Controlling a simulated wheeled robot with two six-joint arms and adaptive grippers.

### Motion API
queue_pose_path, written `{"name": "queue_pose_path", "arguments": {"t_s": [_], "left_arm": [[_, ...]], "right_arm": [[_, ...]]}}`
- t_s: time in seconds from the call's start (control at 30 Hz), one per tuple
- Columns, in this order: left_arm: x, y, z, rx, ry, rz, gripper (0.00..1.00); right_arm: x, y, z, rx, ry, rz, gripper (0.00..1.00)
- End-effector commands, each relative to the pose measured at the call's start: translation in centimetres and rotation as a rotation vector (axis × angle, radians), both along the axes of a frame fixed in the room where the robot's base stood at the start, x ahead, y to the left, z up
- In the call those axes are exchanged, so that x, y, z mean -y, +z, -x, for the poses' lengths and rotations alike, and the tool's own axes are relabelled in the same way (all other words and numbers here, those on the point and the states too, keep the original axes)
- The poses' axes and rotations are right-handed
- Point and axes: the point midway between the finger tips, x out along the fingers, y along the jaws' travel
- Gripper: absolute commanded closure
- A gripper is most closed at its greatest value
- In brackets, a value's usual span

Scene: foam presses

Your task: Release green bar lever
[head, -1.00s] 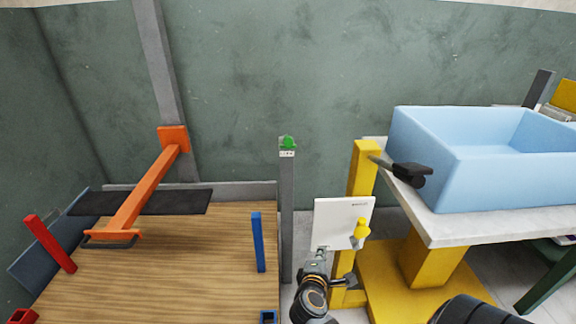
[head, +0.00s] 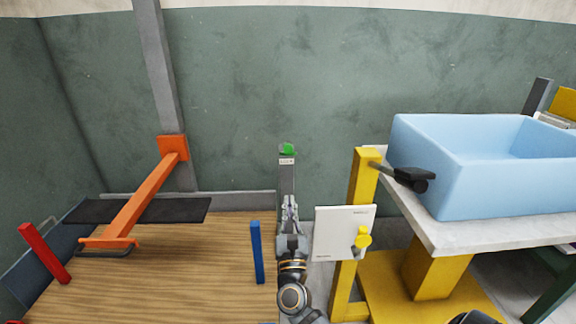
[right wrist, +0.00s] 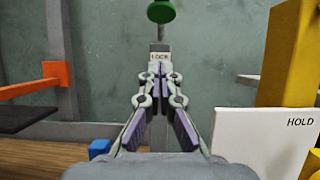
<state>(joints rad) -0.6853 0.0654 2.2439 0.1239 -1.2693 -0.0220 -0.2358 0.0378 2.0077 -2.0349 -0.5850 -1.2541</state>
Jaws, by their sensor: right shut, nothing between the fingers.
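The green bar lever (head: 288,150) sits at the top of a slim grey post (head: 287,178), above a small white label. It also shows at the top of the right wrist view (right wrist: 161,11), as a round green knob on a grey stem. The label (right wrist: 159,57) there seems to read LOCK. My right gripper (head: 290,203) is shut and empty, in front of the post and below the lever. In the right wrist view its fingertips (right wrist: 160,73) point at the post just under the label, apart from the knob. My left gripper is out of view.
A white panel (head: 330,232) marked HOLD in the wrist view, with a yellow knob (head: 362,238), stands right of my gripper. A blue tub (head: 490,190) is on a table at right. A wooden table (head: 180,260) with an orange arm (head: 145,198) and blue post (head: 256,252) is at left.

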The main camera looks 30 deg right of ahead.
Motion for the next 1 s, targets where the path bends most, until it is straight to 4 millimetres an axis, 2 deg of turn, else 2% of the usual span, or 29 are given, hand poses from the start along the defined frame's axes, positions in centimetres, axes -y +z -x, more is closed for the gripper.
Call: {"name": "queue_pose_path", "arguments": {"t_s": [0.03, 0.37, 0.5, 0.6, 1.0], "left_arm": [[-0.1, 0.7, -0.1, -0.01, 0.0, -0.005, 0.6], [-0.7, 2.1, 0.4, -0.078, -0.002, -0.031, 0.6], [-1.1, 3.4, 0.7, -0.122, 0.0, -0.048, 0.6], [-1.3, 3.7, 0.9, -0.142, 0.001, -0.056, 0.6], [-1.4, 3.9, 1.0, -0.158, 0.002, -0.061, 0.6]], "right_arm": [[0.5, 1.0, -0.8, 0.004, 0.0, 0.005, 1.0], [3.9, 3.8, -6.3, 0.003, -0.002, 0.002, 1.0], [4.3, 6.1, -6.9, 0.003, 0.0, -0.001, 1.0], [4.4, 6.8, -7.1, 0.002, 0.0, -0.001, 1.0], [4.5, 7.2, -7.3, 0.001, -0.001, -0.001, 1.0]]}}
